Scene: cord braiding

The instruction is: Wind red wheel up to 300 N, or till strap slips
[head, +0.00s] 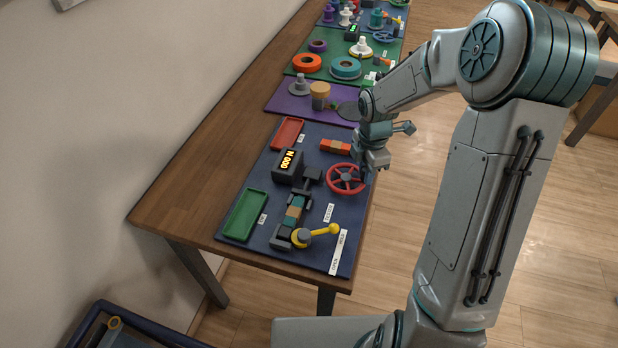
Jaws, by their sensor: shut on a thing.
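The red wheel (333,191) lies on the dark blue mat (262,176) near its right edge. My gripper (366,174) is at the right side of the wheel's rim, shut on it; the fingertips are partly hidden. A black force display (290,162) left of the wheel shows orange digits that look like 000 with an N. The strap (294,212), tan and green, runs between dark blocks below the display. A clamp with a yellow lever (318,233) stands at the near end of the strap, by a label strip reading OPEN and HELD.
A green tray (263,206) and a red tray (300,127) sit on the mat's left side. An orange-red block (336,146) lies beyond the wheel. Purple and green mats with spools and tape rolls fill the table farther back.

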